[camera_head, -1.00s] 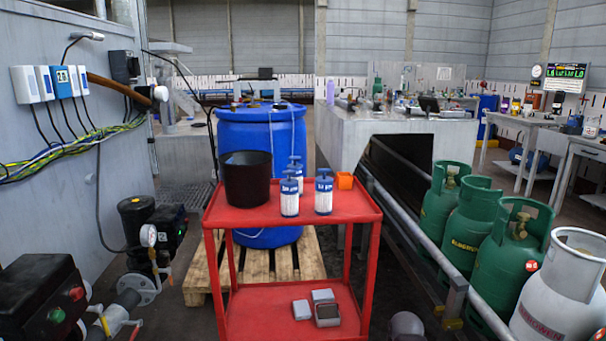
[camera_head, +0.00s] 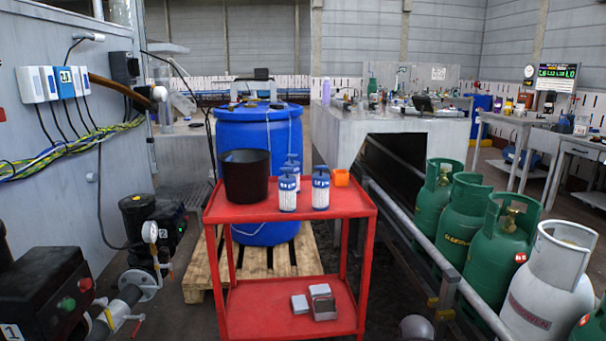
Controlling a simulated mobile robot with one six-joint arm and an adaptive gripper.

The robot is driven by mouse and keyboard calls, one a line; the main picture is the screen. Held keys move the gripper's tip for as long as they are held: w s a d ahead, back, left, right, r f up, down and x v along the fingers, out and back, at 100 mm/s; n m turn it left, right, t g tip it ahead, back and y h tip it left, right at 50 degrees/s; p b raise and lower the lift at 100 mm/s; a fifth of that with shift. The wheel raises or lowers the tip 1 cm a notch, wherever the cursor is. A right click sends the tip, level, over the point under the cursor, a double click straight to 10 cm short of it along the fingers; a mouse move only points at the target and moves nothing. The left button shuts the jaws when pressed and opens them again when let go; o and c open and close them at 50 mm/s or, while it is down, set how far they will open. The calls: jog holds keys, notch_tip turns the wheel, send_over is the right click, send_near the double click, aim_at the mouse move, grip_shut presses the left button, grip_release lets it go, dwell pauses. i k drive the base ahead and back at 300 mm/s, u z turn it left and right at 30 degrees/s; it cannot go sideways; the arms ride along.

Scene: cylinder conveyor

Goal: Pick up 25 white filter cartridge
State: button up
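White filter cartridges with blue caps and blue label bands stand upright on the top shelf of a red cart (camera_head: 350,199). One cartridge (camera_head: 288,196) is at the front left and another (camera_head: 320,193) at the front right, with a small gap between them. A third cartridge (camera_head: 294,164) stands behind the left one and is partly hidden by it. I cannot read a number 25 on any of them. My gripper is not in view.
A black bucket (camera_head: 246,178) stands left of the cartridges, and an orange cup (camera_head: 341,178) stands right. Small grey boxes (camera_head: 322,304) lie on the lower shelf. A blue drum (camera_head: 255,135) is behind; gas cylinders (camera_head: 470,208) and a rail (camera_head: 412,237) are at right.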

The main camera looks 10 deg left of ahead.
aim_at(293, 164)
jog(key=z, duration=0.05)
jog(key=k, duration=1.35)
jog(key=u, duration=0.4)
jog(key=i, duration=1)
jog(key=u, duration=0.1)
